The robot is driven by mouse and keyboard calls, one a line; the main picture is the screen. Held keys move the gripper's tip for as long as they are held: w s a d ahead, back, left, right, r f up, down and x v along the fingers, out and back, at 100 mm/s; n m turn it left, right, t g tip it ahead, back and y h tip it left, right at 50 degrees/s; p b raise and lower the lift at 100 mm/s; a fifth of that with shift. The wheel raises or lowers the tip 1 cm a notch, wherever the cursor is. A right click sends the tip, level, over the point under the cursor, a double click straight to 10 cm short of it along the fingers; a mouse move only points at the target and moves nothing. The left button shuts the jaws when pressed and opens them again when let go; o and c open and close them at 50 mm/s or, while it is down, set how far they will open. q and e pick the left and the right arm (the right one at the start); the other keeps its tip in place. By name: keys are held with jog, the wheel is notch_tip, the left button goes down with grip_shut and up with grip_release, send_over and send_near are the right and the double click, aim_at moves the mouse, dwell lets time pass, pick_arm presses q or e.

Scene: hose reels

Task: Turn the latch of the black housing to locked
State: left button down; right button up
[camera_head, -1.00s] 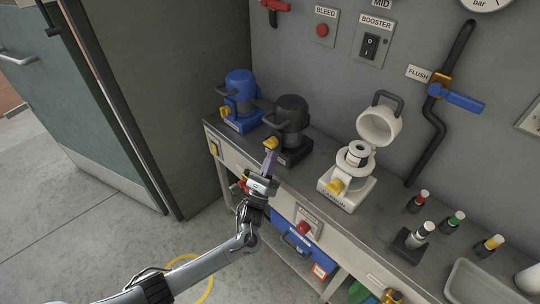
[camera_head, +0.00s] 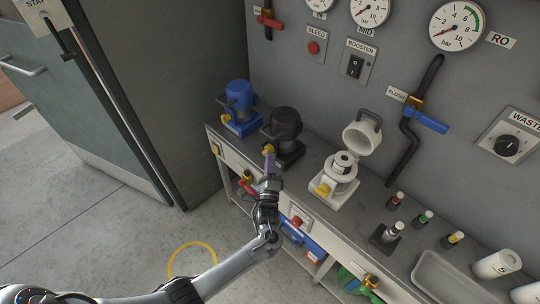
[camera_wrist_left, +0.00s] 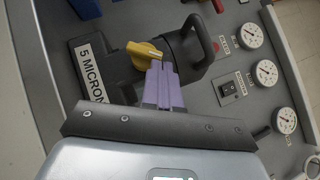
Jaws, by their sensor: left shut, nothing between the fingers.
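The black housing (camera_head: 285,130) stands on the bench against the wall, and in the wrist view its body (camera_wrist_left: 186,52) carries a "5 MICRON" label. Its yellow latch (camera_head: 268,149) is on the front of its base. In the wrist view the latch (camera_wrist_left: 146,50) has a white mark line on it. My left gripper (camera_head: 270,162) is shut and empty, with its purple fingers (camera_wrist_left: 160,68) pointing at the latch. The fingertips overlap the latch's lower edge in the wrist view; I cannot tell whether they touch it. My right gripper is not in view.
A blue housing (camera_head: 238,97) stands left of the black one. A white housing (camera_head: 335,185) with its lid raised stands to the right. Several small bottles (camera_head: 425,216) and a grey tray (camera_head: 450,277) are farther right. Wall gauges and switches are above.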

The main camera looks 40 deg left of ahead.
pick_arm(q)
jog(key=shift+w+a+r+n+g+h+p, duration=0.1)
jog(key=shift+r+n+g+h+p, duration=0.2)
jog(key=shift+n+g+p, duration=0.9)
jog(key=shift+s+a+r+n+g+h+p, duration=0.2)
jog(key=shift+r+n+p, duration=0.25)
jog(key=shift+p, duration=1.65)
jog(key=shift+w+a+r+n+g+h+p, duration=0.1)
jog(key=shift+w+r+n+g+h+p, duration=0.15)
jog(key=shift+n+g+p, duration=0.95)
jog(key=shift+d+m+t+p, duration=0.1)
jog(key=shift+m+t+p, duration=0.15)
jog(key=shift+t+p, duration=0.35)
